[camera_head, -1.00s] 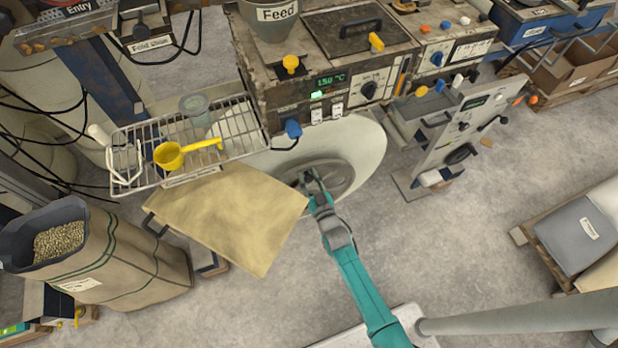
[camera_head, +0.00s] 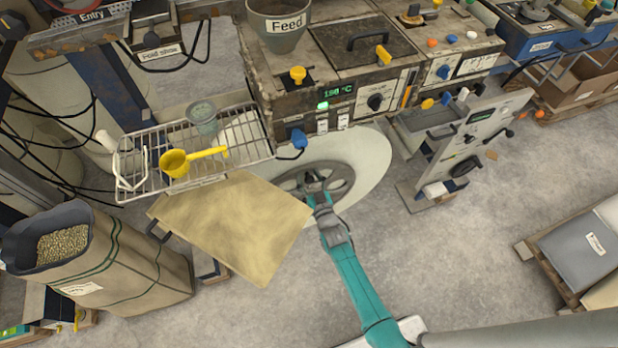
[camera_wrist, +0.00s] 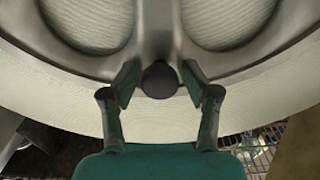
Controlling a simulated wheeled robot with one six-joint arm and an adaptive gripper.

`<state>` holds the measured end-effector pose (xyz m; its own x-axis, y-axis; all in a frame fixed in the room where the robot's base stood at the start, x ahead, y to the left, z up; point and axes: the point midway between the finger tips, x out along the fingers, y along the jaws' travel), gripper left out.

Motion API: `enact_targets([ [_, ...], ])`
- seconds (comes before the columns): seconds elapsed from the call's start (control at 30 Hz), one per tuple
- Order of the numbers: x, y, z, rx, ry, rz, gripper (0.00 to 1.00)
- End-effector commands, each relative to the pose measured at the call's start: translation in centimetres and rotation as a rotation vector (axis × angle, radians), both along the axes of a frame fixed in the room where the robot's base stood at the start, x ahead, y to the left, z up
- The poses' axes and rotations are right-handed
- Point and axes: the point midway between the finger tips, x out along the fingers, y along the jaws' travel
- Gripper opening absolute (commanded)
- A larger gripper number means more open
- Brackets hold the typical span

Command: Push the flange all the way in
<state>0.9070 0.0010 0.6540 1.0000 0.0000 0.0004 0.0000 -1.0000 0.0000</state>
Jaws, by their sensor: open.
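The flange (camera_head: 345,174) is a grey spoked wheel in front of a large white roll (camera_head: 372,165) below the machine in the head view. In the wrist view the flange's metal spokes and rim (camera_wrist: 160,28) fill the upper part, with the white roll (camera_wrist: 70,105) behind. A dark round knob (camera_wrist: 160,80) sits on the flange between my fingertips. My gripper (camera_wrist: 160,84) is open, one finger on each side of the knob; I cannot tell whether they touch it. In the head view my gripper (camera_head: 319,187) is at the flange, covering part of it. The flange's depth on its shaft is hidden.
The machine body (camera_head: 290,108) is above. A control stand (camera_head: 455,150) is at the right. The floor (camera_head: 450,260) right of my arm is clear.

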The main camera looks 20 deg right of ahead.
Motion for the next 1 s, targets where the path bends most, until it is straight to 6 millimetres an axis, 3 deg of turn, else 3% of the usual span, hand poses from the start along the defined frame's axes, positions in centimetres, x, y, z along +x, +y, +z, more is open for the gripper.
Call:
enact_targets([
  [0.27,-1.4,0.0,-0.1,0.000,0.001,0.000,0.58],
  [0.7,-9.2,0.0,-0.1,0.000,0.002,0.000,0.58],
  [1.0,-11.8,0.0,0.0,0.000,0.001,0.000,0.58],
])
